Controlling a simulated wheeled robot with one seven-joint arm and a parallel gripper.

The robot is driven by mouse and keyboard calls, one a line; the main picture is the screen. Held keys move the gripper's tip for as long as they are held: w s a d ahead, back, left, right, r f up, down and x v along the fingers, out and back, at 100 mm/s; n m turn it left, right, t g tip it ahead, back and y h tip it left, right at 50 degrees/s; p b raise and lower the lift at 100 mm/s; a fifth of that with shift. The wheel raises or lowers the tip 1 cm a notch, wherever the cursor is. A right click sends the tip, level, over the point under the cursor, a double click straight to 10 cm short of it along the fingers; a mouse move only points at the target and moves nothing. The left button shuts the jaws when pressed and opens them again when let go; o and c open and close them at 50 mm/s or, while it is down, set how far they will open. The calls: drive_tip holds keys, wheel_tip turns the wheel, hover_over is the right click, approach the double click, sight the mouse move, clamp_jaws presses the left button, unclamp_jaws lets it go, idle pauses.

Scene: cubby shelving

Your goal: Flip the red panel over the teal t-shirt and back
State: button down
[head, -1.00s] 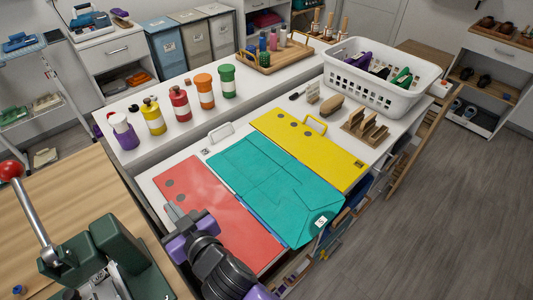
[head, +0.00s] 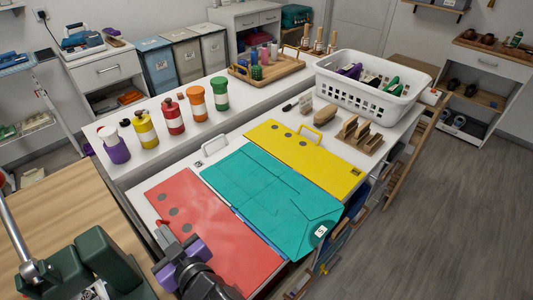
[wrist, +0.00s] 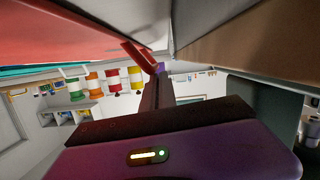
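The red panel (head: 215,235) lies flat on the white counter, left of the teal t-shirt (head: 270,200). It has several grey dots along its far-left side. The t-shirt lies flat and spread, with crease lines and a small white tag at its near right corner. A strip of blue shows along its near-left edge. My gripper (head: 166,236) is at the red panel's left edge, beside a small red handle (head: 162,222). In the wrist view the handle (wrist: 141,55) shows near the fingertips, under the panel's level. Whether the fingers close on it is unclear.
The yellow panel (head: 305,160) lies flat right of the t-shirt. A white basket (head: 355,103), wooden holder (head: 357,136) and brush (head: 326,114) stand beyond it. Several coloured bottles (head: 172,118) line the back shelf. A green machine (head: 95,265) stands at lower left.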

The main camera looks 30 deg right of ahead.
drive_tip(key=shift+s+f, duration=0.15)
drive_tip(key=shift+f, duration=0.15)
drive_tip(key=shift+s+d, duration=0.15)
drive_tip(key=shift+s, duration=0.15)
drive_tip(key=v, duration=0.6)
drive_tip(key=shift+r+b, duration=0.2)
drive_tip(key=shift+b, duration=0.1)
drive_tip(key=shift+s+d+r, duration=0.1)
drive_tip(key=shift+s+r, duration=0.1)
drive_tip(key=shift+s, duration=0.25)
drive_tip(key=shift+r, duration=0.3)
drive_tip(key=s+d+m+h, duration=0.1)
drive_tip(key=s+d, duration=0.6)
drive_tip(key=s, duration=0.3)
drive_tip(key=s+d+r+m+h, duration=0.1)
drive_tip(key=s+d, duration=0.6)
drive_tip(key=s, duration=0.4)
drive_tip(key=s+d+r+m+h, duration=0.1)
drive_tip(key=s+d+m+h, duration=0.1)
drive_tip(key=s+d, duration=0.5)
drive_tip(key=s, duration=0.3)
drive_tip(key=shift+d, duration=0.35)
